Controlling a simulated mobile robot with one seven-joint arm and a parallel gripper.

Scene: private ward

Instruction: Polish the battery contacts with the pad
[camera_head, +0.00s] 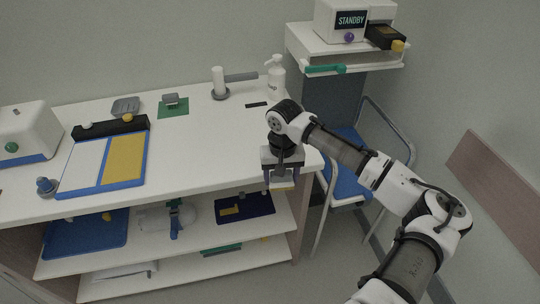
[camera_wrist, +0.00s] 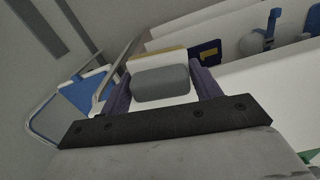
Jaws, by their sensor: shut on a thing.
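My gripper (camera_head: 281,178) is past the right front corner of the white table, pointing down. In the wrist view its two purple-grey fingers (camera_wrist: 163,84) are shut on the pad, a grey block (camera_wrist: 160,83) with a pale body and a tan strip along its far edge. The pad's pale lower edge (camera_head: 282,186) shows below the fingers in the head view. The battery contacts cannot be made out for certain. A small grey piece sits on a green mat (camera_head: 168,113) at the table's back. A black module (camera_head: 384,37) with a yellow knob sits on the STANDBY device's shelf.
On the table (camera_head: 210,150) stand a blue-rimmed tray (camera_head: 103,188), a white cylinder (camera_head: 218,80), a pump bottle (camera_head: 276,75) and a white box (camera_head: 25,130). A blue chair (camera_head: 347,180) stands at the right. The table's front middle is clear.

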